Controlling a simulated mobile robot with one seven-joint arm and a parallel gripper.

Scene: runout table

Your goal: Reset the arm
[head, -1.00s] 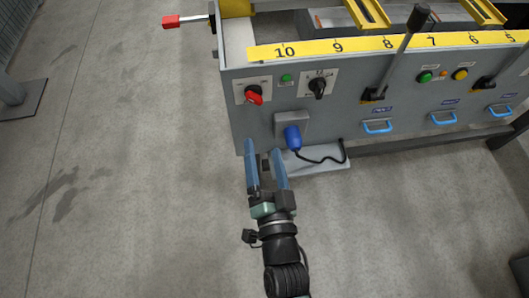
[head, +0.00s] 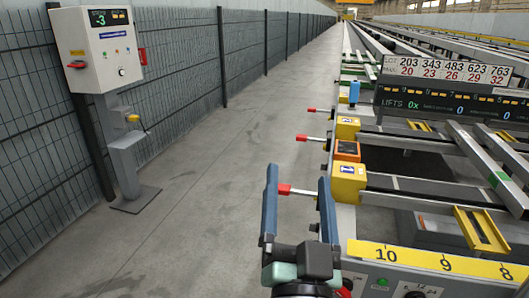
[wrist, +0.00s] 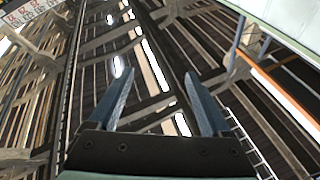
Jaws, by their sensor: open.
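My gripper (head: 298,205) is in the lower middle of the head view, in front of the left end of the runout table (head: 375,215). Its two blue fingers are spread apart and point upward, with nothing between them that they hold. A lever with a red knob (head: 284,189) shows between the fingers, behind them. In the wrist view my gripper (wrist: 158,100) is also open and empty, and the camera looks up at the roof beams.
A yellow number strip (head: 430,259) runs along the table's front edge. A control box on a post (head: 100,50) stands at the left by the mesh fence (head: 190,75). Bare floor (head: 215,190) lies between fence and table. A lot sign (head: 450,69) stands over the table.

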